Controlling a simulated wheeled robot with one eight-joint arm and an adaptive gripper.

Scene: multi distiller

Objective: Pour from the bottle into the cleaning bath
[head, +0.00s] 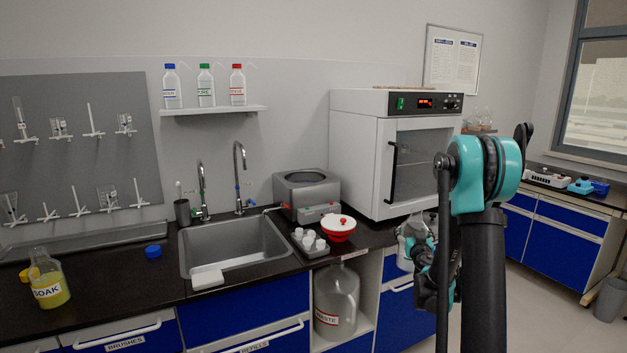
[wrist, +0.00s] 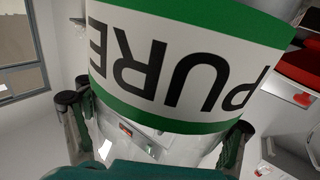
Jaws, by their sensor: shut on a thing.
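My gripper (wrist: 155,118) is shut on a bottle (wrist: 185,70) in the wrist view, with one dark finger on each side. The bottle is clear, with a white label reading PURE between green bands; it fills much of that view. In the head view my gripper (head: 420,262) is beside the counter's right end, partly behind my arm, and the clear bottle (head: 408,232) shows only in part. Its fill level cannot be told. The cleaning bath (head: 307,178), a steel box with a round open top, stands on the counter behind the sink's right end, left of my gripper.
A red bowl with a white lid (head: 340,225) and a tray of small white cups (head: 308,243) stand before the bath. A white oven (head: 355,150) is to its right. A yellow SOAK bottle (head: 50,283) stands far left. The sink (head: 232,247) is empty.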

